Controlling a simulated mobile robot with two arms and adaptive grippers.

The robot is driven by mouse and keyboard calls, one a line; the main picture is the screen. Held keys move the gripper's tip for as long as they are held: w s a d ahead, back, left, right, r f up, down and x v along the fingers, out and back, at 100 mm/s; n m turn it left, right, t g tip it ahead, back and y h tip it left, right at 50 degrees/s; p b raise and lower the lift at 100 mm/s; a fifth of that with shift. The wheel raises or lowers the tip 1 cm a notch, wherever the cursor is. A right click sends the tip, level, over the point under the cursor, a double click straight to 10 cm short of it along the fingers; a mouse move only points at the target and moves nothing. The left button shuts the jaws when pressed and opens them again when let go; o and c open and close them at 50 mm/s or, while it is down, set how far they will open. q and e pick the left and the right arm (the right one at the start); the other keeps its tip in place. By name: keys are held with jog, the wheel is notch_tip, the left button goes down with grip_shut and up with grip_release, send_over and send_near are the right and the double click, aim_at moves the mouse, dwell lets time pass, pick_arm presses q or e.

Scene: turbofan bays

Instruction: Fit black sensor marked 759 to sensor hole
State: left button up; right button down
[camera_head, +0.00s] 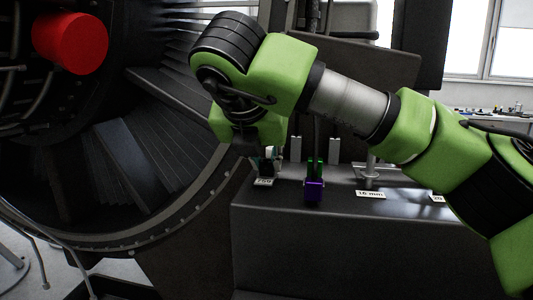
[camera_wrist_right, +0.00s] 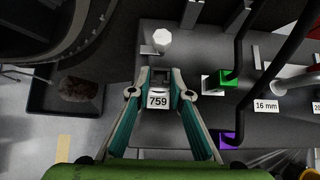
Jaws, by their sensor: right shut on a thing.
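My right gripper (camera_head: 267,160) points down over the left end of the dark bench. In the wrist view, its two teal fingers (camera_wrist_right: 160,78) are closed on the black sensor (camera_wrist_right: 160,84), which is mostly hidden between them. I cannot make out the sensor hole. My left gripper is not in view.
The turbofan casing (camera_head: 180,225), with a red cylinder (camera_head: 71,43), fills the left. On the bench (camera_head: 330,250), a purple block (camera_head: 314,190) and a green block (camera_wrist_right: 229,78) stand right of the gripper, with a 16 mm label (camera_head: 370,194) beyond. A white knob (camera_wrist_right: 162,37) lies ahead.

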aim_at(265, 178)
jog(key=shift+f, duration=0.3)
jog(key=c, duration=1.4)
grip_release()
jog(key=shift+r, duration=0.1)
jog(key=shift+r+p, duration=1.95)
jog(key=shift+r, duration=1.5)
